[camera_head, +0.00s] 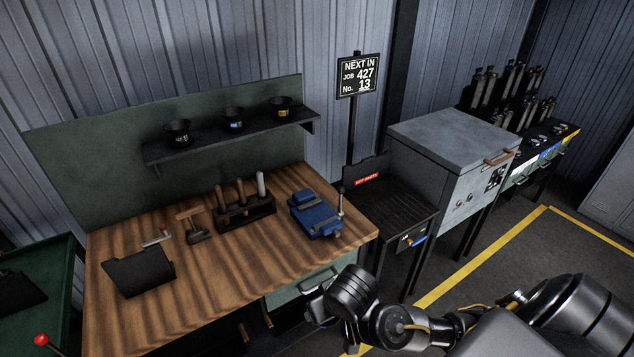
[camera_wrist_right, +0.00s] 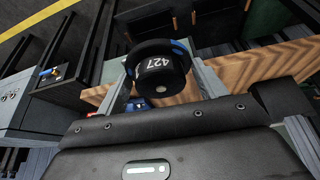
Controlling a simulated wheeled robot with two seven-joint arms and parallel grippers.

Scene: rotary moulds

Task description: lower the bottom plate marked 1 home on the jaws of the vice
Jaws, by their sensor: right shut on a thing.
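My right gripper (camera_wrist_right: 161,78) is shut on a black round piece (camera_wrist_right: 172,84) that carries a white 427 and some blue on its side. A mark 1 cannot be read on it. In the head view my right gripper (camera_head: 320,308) is in front of the bench's front edge, low and apart from the vice; the held piece cannot be made out there. The blue vice (camera_head: 315,214) stands at the right end of the wooden bench, with nothing seen on its jaws. A bit of blue, likely the vice, shows behind the piece in the wrist view (camera_wrist_right: 138,104). My left gripper is out of view.
The bench (camera_head: 225,285) carries a tool rack (camera_head: 245,213) left of the vice and a black stand (camera_head: 139,272). A shelf (camera_head: 220,142) above holds three black cups. A dark rack table (camera_head: 400,208) and a grey cabinet (camera_head: 445,150) stand to the right.

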